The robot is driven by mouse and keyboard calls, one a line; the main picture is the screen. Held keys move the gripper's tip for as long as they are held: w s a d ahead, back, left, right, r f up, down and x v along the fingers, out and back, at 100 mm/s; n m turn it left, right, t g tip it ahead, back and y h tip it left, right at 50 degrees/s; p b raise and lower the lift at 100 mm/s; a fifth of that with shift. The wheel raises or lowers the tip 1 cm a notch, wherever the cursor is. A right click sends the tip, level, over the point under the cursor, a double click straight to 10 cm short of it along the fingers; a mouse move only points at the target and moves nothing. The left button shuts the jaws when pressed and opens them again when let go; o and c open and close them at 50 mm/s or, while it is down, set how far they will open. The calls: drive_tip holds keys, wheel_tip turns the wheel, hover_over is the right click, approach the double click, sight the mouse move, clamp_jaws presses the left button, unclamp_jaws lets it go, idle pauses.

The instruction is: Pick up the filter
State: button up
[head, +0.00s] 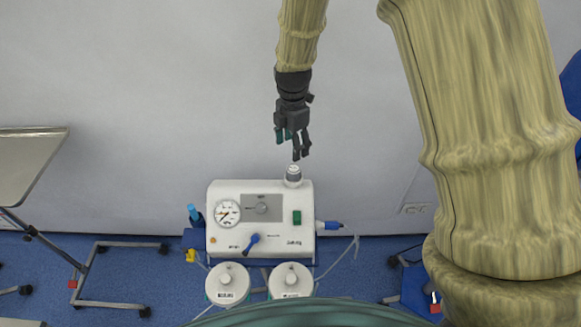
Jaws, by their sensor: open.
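A small white and grey cylindrical piece (293,175), which looks like the filter, stands upright on the top right corner of the white suction machine (225,244). My gripper (292,145) is dark grey, points down and is open. In the head view it shows just above the filter, with a small gap between the fingertips and the filter. Nothing shows between the fingers. How far the gripper is from the filter in depth I cannot tell.
Two white-lidded jars (228,283) (291,281) stand in front of the machine. A blue-tipped connector (330,226) sticks out at its right side. A metal stand with a tray (28,160) is at the left.

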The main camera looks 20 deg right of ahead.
sight(294, 168)
drive_tip(key=f, duration=0.2)
drive_tip(key=f+p, duration=0.1)
drive_tip(key=shift+s+d+f, duration=0.2)
drive_tip(key=shift+s+f, duration=0.05)
drive_tip(key=shift+w+f, duration=0.1)
drive_tip(key=shift+f, duration=0.45)
drive_tip(key=shift+s+a+f+p, duration=0.1)
drive_tip(key=shift+s+f+p, duration=0.2)
drive_tip(key=shift+f+p, duration=0.15)
drive_tip(key=f, duration=0.1)
drive_tip(key=f+p, duration=0.1)
drive_tip(key=f, duration=0.1)
drive_tip(key=shift+s+f+p, duration=0.1)
drive_tip(key=shift+s+p, duration=0.15)
drive_tip(key=shift+p, duration=0.1)
drive_tip(key=shift+f, duration=0.65)
drive_tip(key=shift+c, duration=0.5)
drive_tip(key=c, duration=0.9)
